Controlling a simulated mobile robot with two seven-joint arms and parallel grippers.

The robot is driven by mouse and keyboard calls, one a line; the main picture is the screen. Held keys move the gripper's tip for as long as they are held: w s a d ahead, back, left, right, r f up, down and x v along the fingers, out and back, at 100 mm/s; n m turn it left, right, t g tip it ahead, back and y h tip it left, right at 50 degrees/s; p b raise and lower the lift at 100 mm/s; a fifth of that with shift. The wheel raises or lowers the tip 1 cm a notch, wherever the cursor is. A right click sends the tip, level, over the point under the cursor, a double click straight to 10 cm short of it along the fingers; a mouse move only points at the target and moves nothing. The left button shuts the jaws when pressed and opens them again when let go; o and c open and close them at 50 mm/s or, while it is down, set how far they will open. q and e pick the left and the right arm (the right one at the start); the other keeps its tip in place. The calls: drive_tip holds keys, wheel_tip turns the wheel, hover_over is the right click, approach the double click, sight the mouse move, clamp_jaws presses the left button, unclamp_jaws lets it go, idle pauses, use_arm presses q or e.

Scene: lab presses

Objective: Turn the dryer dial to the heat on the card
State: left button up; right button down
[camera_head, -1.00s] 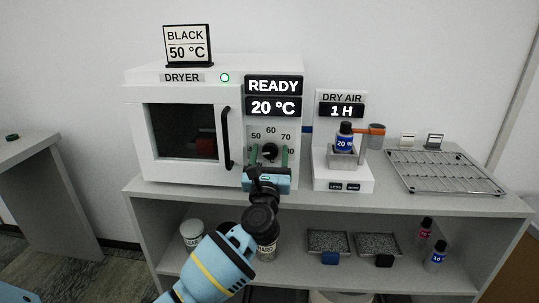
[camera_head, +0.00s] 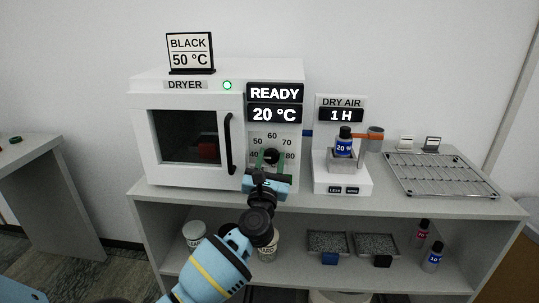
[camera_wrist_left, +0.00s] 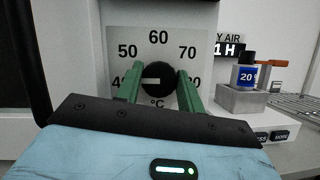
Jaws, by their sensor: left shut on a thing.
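The white dryer (camera_head: 222,70) has a card (camera_head: 190,52) on top that reads BLACK 50 °C. Its display (camera_head: 275,104) reads READY and 20 °C. The black dial (camera_wrist_left: 158,74) sits on a grey scale plate (camera_wrist_left: 158,40) marked 50, 60 and 70, with 40 and 80 partly covered by my fingers. The dial's white mark lies level, on the left, toward 40. My left gripper (camera_wrist_left: 159,84) has its green fingers shut on the dial, one on each side; it also shows in the head view (camera_head: 270,160). My right gripper is not in view.
A dry air unit (camera_head: 342,178) with a blue bottle (camera_head: 344,142) stands right of the dryer. A wire rack (camera_head: 440,175) lies farther right. The shelf below holds jars, two trays of grains and small bottles. The dryer door handle (camera_head: 228,143) is left of the dial.

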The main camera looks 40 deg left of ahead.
use_arm(q)
drive_tip(key=m+h+p, duration=0.1)
drive_tip(key=m+p, duration=0.1)
drive_tip(key=m+h+p, duration=0.1)
drive_tip(key=m+p, duration=0.1)
drive_tip(key=m, duration=0.1)
drive_tip(key=m+h+p, duration=0.2)
drive_tip(key=m, duration=0.1)
drive_tip(key=shift+r, duration=0.4)
drive_tip(key=shift+m+t, duration=0.3)
drive_tip(key=shift+m, duration=0.1)
drive_tip(key=shift+f+m+h+p, duration=0.2)
drive_tip(key=shift+m+h+p, duration=0.4)
drive_tip(key=shift+m+p, duration=0.1)
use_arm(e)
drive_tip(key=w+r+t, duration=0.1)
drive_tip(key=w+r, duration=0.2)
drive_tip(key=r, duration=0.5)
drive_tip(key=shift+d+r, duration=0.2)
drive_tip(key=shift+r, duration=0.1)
use_arm(q)
drive_tip(key=shift+f, duration=0.15)
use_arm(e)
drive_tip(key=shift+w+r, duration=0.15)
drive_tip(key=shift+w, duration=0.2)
use_arm(q)
drive_tip(key=o, duration=1)
